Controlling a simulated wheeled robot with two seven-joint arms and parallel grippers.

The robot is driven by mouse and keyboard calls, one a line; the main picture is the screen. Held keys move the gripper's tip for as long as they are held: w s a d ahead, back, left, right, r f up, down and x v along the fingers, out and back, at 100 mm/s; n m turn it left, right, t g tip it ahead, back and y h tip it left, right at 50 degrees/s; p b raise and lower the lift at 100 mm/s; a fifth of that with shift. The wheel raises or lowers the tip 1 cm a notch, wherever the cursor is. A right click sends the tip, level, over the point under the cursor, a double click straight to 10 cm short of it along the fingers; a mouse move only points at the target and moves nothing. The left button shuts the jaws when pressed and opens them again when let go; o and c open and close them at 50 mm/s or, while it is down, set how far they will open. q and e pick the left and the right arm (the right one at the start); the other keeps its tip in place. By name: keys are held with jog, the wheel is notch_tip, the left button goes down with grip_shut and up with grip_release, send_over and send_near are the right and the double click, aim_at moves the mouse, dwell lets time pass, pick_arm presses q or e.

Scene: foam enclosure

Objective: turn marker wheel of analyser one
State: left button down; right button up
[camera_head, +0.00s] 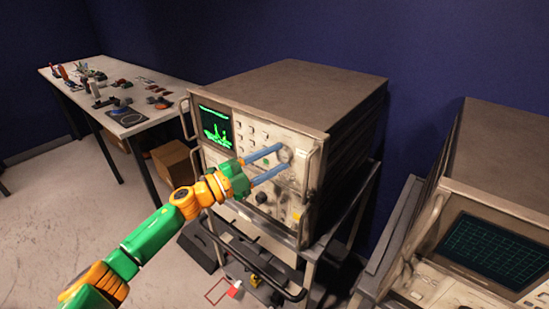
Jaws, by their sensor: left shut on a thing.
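The analyser (312,95), a large grey-beige instrument with a lit green trace on its screen (215,126), stands on a cart in the middle of the head view. My left gripper (283,165) reaches its front panel from the lower left. Its two blue fingers are either side of a round pale knob, the marker wheel (286,155), at the panel's upper right. The fingers are shut on the wheel, and partly hide it. My right gripper is not in view.
A second instrument (490,250) with a dark grid screen stands at the right. Metal handles (309,170) flank the analyser's panel. A white table (130,108) with small items is at the back left. Open floor (60,210) lies at the left.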

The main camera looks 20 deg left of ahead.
pick_arm(q)
jog(key=shift+r+m+g+p, duration=0.1)
jog(key=shift+m+g+p, duration=0.3)
jog(key=shift+m, duration=0.6)
jog(key=shift+c, duration=1.7)
grip_release()
jog(key=shift+w, duration=0.1)
jog(key=b+v, duration=0.3)
jog(key=v, duration=0.4)
jog(key=shift+r, duration=0.1)
